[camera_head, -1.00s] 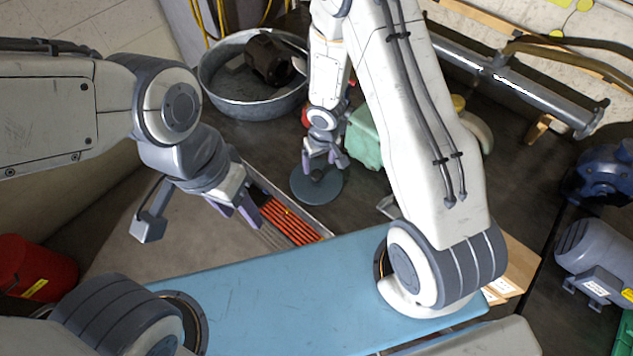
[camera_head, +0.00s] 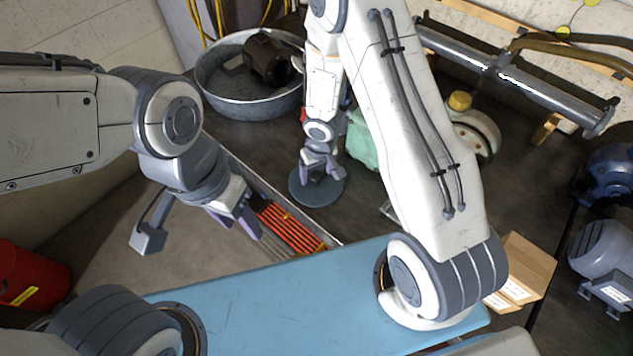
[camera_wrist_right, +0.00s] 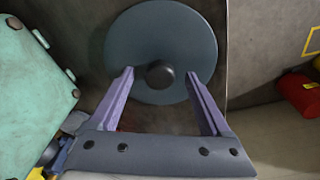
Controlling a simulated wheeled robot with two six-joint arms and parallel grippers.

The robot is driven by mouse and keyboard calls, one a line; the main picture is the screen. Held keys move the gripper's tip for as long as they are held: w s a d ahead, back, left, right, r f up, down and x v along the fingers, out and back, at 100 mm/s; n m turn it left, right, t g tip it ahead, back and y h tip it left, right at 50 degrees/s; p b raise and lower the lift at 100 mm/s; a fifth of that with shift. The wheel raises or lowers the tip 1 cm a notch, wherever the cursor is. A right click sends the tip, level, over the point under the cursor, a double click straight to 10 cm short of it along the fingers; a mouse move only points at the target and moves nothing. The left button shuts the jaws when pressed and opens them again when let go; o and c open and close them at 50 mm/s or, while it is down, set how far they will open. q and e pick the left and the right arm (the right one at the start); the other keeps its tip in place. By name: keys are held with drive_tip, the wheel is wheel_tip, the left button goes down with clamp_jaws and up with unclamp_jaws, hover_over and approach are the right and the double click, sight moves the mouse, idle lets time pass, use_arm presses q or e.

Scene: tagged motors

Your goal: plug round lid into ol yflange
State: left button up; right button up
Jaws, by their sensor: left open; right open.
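The round lid (camera_head: 316,190) is a flat dark grey-green disc with a small dark knob in its middle. It lies on the dark table near the table's edge, and it also shows in the right wrist view (camera_wrist_right: 160,38). My right gripper (camera_head: 322,172) is over the lid. In the right wrist view its two purple fingers (camera_wrist_right: 162,95) are apart, pointing toward the lid with the knob between their lines and nothing held. My left gripper (camera_head: 240,222) is open and empty, out over the floor left of the table edge. I cannot make out the yflange for sure.
A round metal tub (camera_head: 235,100) with a dark motor in it stands behind the lid. A mint-green block (camera_head: 364,142) is close to the lid's right. Cardboard boxes (camera_head: 525,270), a grey motor (camera_head: 602,255) and a blue motor (camera_head: 608,180) are at right.

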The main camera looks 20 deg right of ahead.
clamp_jaws()
use_arm(q)
drive_tip(key=shift+r, duration=0.15)
use_arm(e)
drive_tip(key=shift+r, duration=0.1)
